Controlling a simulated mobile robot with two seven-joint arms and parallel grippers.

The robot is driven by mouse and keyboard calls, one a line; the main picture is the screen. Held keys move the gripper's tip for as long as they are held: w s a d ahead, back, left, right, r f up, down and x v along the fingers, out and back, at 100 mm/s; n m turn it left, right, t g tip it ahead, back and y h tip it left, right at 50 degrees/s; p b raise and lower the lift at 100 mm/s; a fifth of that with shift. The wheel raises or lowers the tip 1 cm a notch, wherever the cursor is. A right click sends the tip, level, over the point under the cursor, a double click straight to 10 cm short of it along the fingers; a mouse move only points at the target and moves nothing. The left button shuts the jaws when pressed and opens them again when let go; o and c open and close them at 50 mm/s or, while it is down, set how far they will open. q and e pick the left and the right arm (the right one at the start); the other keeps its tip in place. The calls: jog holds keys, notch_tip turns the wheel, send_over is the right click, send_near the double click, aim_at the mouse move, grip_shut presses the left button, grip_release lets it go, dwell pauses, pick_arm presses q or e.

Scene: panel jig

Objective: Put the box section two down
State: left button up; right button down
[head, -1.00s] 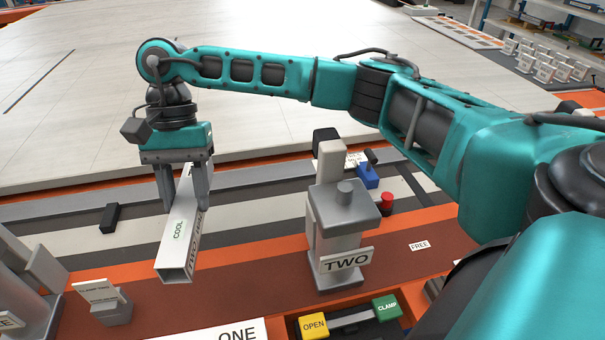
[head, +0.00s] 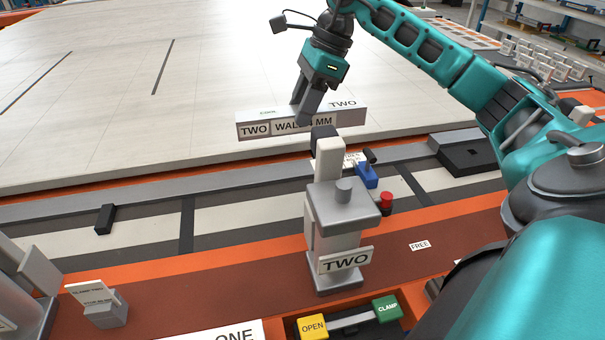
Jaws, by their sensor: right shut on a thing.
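The box section two (head: 345,118) is a grey, long bar with labels reading "TWO" and "WALL 4 MM". It lies roughly level in the picture, in front of the pale panel, above and behind the grey clamp labelled "TWO" (head: 342,215). My right gripper (head: 307,112) comes from above and is shut on the bar near its middle. The clamp's upright hides nothing of the bar's labels; whether the bar touches anything below cannot be told. My left gripper is not in view.
A pale panel (head: 130,110) fills the back. A black block (head: 104,219) lies on the striped strip at left. A blue part (head: 367,176) and a red knob (head: 386,200) stand right of the clamp. Yellow OPEN (head: 313,326) and green CLAMP (head: 387,309) buttons are in front.

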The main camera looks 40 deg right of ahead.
notch_tip(320, 180, down, 16)
jog(key=shift+r+b, duration=0.2)
jog(key=shift+b, duration=0.7)
jog(key=shift+f, duration=0.15)
jog(key=c, duration=0.6)
grip_release()
jog(key=p+v, duration=0.1)
jog(key=v, duration=1)
jog(key=shift+r, duration=0.3)
jog(key=shift+s+d+r, duration=0.1)
jog(key=shift+d+r, duration=0.05)
jog(key=shift+r, duration=0.2)
